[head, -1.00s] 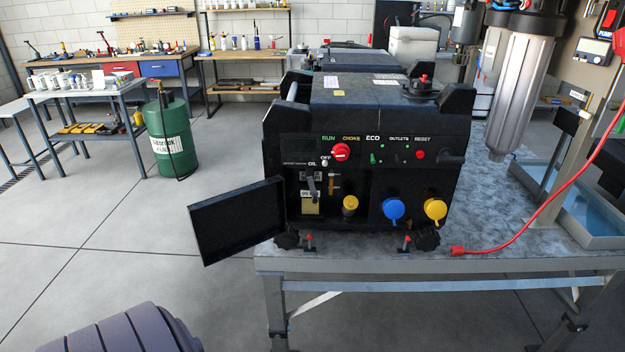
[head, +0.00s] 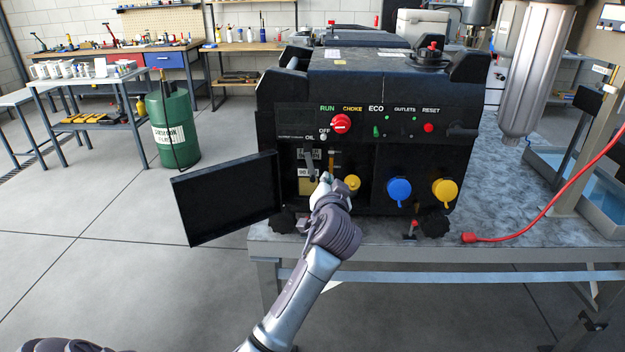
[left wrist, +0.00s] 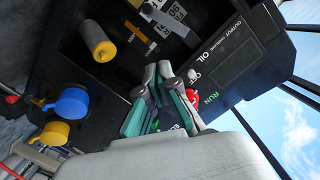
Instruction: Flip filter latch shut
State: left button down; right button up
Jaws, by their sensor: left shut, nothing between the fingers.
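A black generator-like machine (head: 345,87) stands on a workbench, with its front compartment open. Inside, a grey lever (head: 311,166) hangs over a tan block (head: 305,187), beside an orange strip (head: 333,160). The lever (left wrist: 172,12) and orange strip (left wrist: 138,34) also show in the left wrist view; I cannot tell for sure which is the filter latch. My left gripper (head: 326,178) is at the compartment's front, just below and right of the lever. Its green-padded fingers (left wrist: 157,70) are shut and empty, apart from the lever. My right gripper is out of view.
The compartment's black door (head: 226,198) hangs open to the left. A yellow cap (head: 352,184) is close right of my gripper, with blue (head: 398,190) and yellow (head: 444,192) caps farther right. A red cable (head: 545,210) crosses the workbench (head: 485,225) at right.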

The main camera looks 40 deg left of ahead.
aim_at(312, 173)
pick_arm(q)
jog(key=shift+w+a+f+p, duration=0.25)
jog(key=shift+w+a+f, duration=0.5)
jog(key=shift+w+a, duration=0.3)
jog(key=shift+w+a+f+p, duration=0.2)
jog(key=shift+w+a+f, duration=0.65)
jog(key=shift+a, duration=0.3)
jog(key=shift+w+a+f+p, duration=0.25)
jog(key=shift+w+a+f, duration=0.4)
jog(key=shift+w+a, duration=0.45)
jog(key=shift+s, duration=0.1)
jog(key=m, duration=0.2)
jog(key=a, duration=0.1)
jog(key=shift+s+f+m, duration=0.3)
jog(key=shift+m, duration=0.1)
